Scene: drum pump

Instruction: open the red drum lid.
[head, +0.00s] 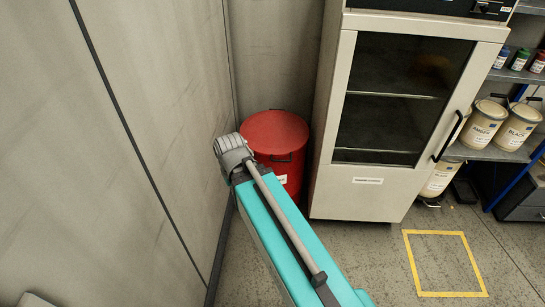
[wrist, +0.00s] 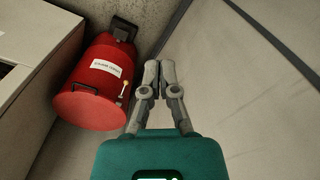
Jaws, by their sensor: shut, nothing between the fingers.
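The red drum (head: 275,150) stands upright in the corner between the left wall and the cabinet. Its red lid (head: 275,130) lies on top and looks closed, with a dark handle (head: 280,158) at its front edge. In the wrist view the red drum (wrist: 98,65) is at the left, appearing upside down, with a white label, the dark handle (wrist: 82,89) and a small pale-tipped lever (wrist: 124,88) near the rim. My gripper (wrist: 159,64) is shut and empty, to the right of the drum and apart from it in the picture.
A tall pale cabinet (head: 327,165) with a dark glass door stands close right of the drum. The bare wall (head: 150,130) is close on the left. Shelves with paint cans (head: 482,123) are at the far right. Floor around the yellow square (head: 445,263) is clear.

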